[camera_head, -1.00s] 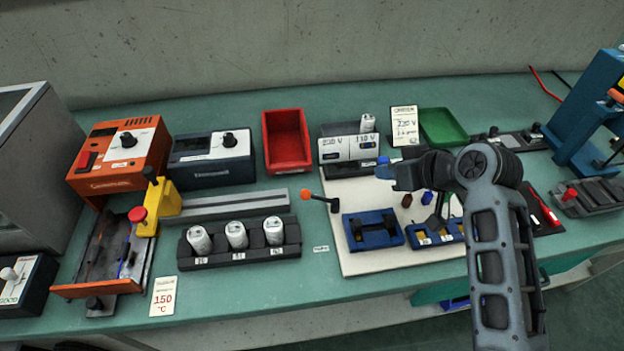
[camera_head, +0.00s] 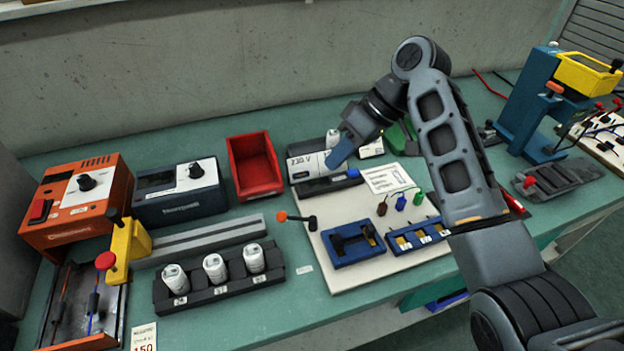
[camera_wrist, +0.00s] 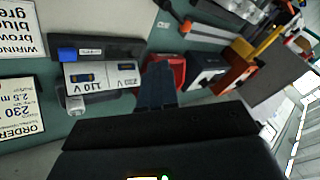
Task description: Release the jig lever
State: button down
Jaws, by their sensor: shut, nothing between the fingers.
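The jig lever (camera_head: 298,219) is a short dark bar with an orange knob at its left end. It lies at the left edge of a cream board (camera_head: 345,282), its knob sticking out past the edge. In the wrist view the lever (camera_wrist: 184,26) shows near the top. A blue jig block (camera_head: 352,256) with a dark clamp-like part sits on the board, right of the lever. My gripper (camera_head: 338,158) is shut and empty, its bluish fingers pointing down near the 230 V unit, behind and right of the lever and apart from it. The fingers show in the wrist view (camera_wrist: 158,85).
The 230 V/110 V unit (camera_wrist: 100,75) stands close to my fingers. A red bin (camera_head: 254,170) is left of it. A black rack (camera_head: 220,287) with white cylinders stands left of the board. Colored wire ends (camera_head: 400,202) stand near a second blue block (camera_head: 415,236).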

jog(key=p+x, duration=0.1)
jog(key=x, duration=0.8)
jog(key=shift+a+f, duration=0.1)
jog(key=shift+s+a+f+p, duration=0.25)
jog(key=shift+s+a+p, duration=0.05)
jog(key=shift+s+a, duration=0.4)
jog(key=shift+s+a+f+p, duration=0.2)
jog(key=shift+s+a+p, duration=0.1)
jog(key=shift+s+a, duration=0.4)
